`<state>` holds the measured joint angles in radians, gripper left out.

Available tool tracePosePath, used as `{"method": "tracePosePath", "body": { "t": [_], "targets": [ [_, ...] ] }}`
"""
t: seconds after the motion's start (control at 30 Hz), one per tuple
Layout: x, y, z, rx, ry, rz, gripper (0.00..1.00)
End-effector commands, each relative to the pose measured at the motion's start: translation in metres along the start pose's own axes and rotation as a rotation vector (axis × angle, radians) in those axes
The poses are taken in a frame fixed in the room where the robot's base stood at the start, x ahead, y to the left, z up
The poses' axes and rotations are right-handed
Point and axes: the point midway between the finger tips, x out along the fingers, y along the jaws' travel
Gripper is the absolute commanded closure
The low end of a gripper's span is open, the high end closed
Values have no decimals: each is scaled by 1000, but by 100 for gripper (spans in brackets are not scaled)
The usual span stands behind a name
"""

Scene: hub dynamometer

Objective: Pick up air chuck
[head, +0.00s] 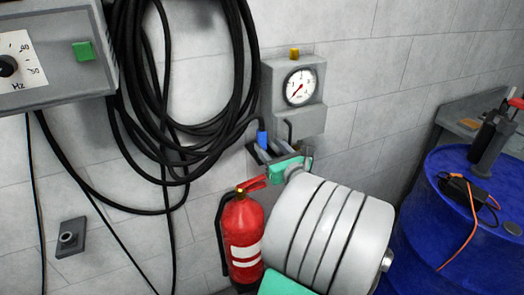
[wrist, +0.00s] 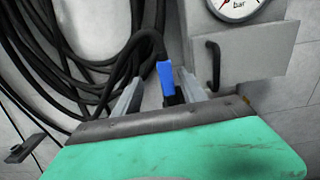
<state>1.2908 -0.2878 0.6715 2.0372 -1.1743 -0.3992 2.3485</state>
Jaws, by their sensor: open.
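The air chuck shows as a blue piece (head: 262,138) at the end of a black hose, just left of the gauge box. In the wrist view the blue piece (wrist: 165,76) is upright, with a dark part below it. My gripper (head: 263,152) is open at the chuck. In the wrist view its two grey fingers (wrist: 160,82) stand on either side of the blue piece, with visible gaps. Whether a finger touches it lower down I cannot tell. The chuck's lower end is hidden behind my gripper's body.
The grey gauge box (head: 292,110) is on the wall close to the right of the chuck; a black hook (wrist: 213,65) is on its front. Coiled black hose (head: 185,90) hangs at left. A red extinguisher (head: 243,235) stands below, and a blue drum (head: 435,215) at right.

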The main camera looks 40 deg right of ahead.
Motion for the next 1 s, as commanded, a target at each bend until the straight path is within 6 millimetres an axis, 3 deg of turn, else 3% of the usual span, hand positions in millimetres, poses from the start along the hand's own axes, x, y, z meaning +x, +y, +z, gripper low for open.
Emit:
{"method": "tracePosePath", "body": {
  "t": [0.5, 0.73, 1.0],
  "targets": [
    [73, -10, 2, 30, -11, -9, 51],
    [75, -11, 1, 29, -11, -12, 51],
    [74, -10, 1, 28, -11, -11, 73]
  ]
}}
